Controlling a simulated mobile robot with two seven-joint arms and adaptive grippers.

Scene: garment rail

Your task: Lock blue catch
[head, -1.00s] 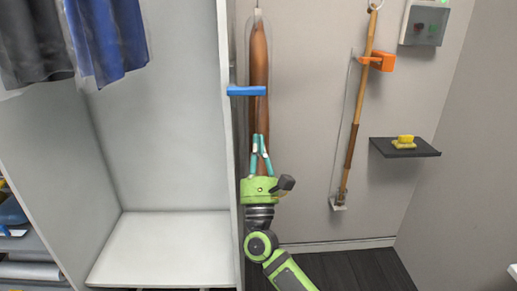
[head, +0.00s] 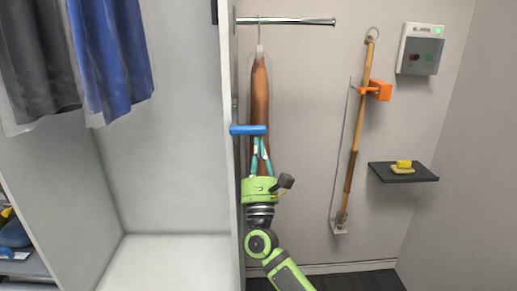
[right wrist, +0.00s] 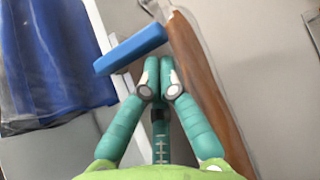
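The blue catch (head: 248,130) is a short bar sticking out from the front edge of the white cabinet's side panel, level, across the brown hanging item in its clear cover (head: 260,90). It also shows in the right wrist view (right wrist: 130,48), just ahead of the fingertips. My right gripper (head: 258,140) points up from below, its teal fingertips just under the catch. In the right wrist view its fingertips (right wrist: 160,65) are close together with nothing seen between them. Whether they touch the catch, I cannot tell. My left gripper is out of view.
A metal rail (head: 290,21) juts out above the brown item. To the right are a wooden pole (head: 353,150) in an orange clip (head: 378,90), a control box (head: 421,50) and a dark shelf (head: 385,175) with a yellow object. Dark and blue garments (head: 105,55) hang at left.

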